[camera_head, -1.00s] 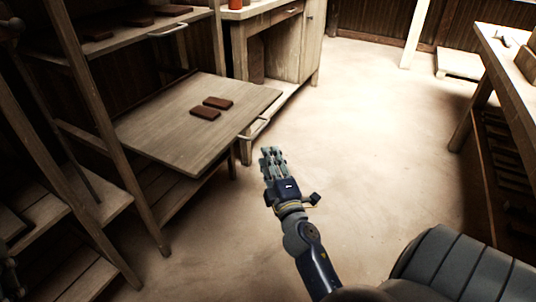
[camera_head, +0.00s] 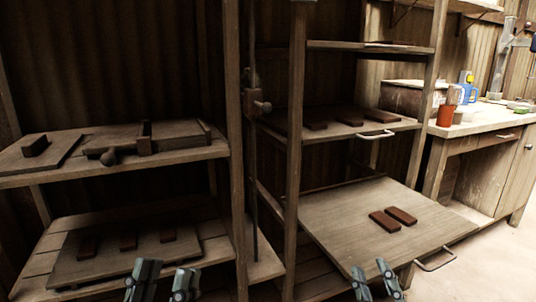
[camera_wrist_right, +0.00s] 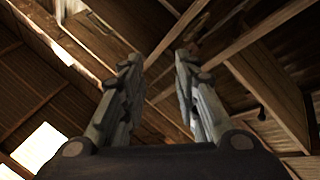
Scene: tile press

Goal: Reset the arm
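My left gripper (camera_head: 163,281) shows at the bottom edge of the head view, left of the middle. Its two fingers stand apart with nothing visible between them. My right gripper (camera_head: 375,281) shows at the bottom edge, in front of the tilted board on the right rack. Its fingers are apart and empty. In the right wrist view the right gripper (camera_wrist_right: 158,62) points up toward the roof beams, open, with nothing between the fingers. Both arms are mostly out of the head view.
A pulled-out board (camera_head: 350,235) with two brown tiles (camera_head: 393,218) juts from the right rack. Left shelves hold a wooden press frame (camera_head: 150,140) and a lower board (camera_head: 75,268) with several tiles. A workbench (camera_head: 490,128) with an orange cup (camera_head: 446,115) stands at right.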

